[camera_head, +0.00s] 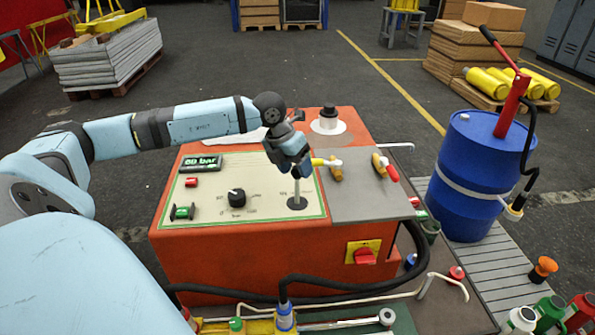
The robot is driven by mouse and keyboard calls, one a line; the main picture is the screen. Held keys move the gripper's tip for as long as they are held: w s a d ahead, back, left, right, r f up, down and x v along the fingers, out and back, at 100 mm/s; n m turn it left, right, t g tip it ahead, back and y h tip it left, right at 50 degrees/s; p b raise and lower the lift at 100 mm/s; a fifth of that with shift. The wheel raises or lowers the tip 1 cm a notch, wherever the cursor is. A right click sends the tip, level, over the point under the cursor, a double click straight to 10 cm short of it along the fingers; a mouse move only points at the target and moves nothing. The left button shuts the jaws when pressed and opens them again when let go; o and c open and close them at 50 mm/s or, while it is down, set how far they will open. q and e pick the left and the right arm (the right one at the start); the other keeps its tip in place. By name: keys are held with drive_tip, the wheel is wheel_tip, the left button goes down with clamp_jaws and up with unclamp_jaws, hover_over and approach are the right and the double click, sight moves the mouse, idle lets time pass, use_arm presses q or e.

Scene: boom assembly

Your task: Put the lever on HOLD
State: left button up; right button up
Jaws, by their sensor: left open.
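The lever (297,190) is a short thin stem on a round dark base, standing at the right part of the cream panel (265,211) on the orange machine. It looks about upright. My left gripper (296,172) is directly over it, pointing down, with its fingers open at the lever's top. The gripper hides the top of the lever, and I cannot tell whether the fingers touch it. The printing on the panel is too small to read, so no HOLD mark can be made out. My right gripper is not in view.
The panel also bears a black knob (237,197), a green display (200,163) and a green switch (183,212). A blue drum (478,175) stands at right. Black hose runs along the machine's front.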

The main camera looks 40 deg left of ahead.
use_arm(q)
drive_tip(key=p+v, duration=0.1)
drive_tip(key=v, duration=1)
drive_tip(key=shift+r, duration=0.4)
drive_tip(key=shift+s, duration=0.1)
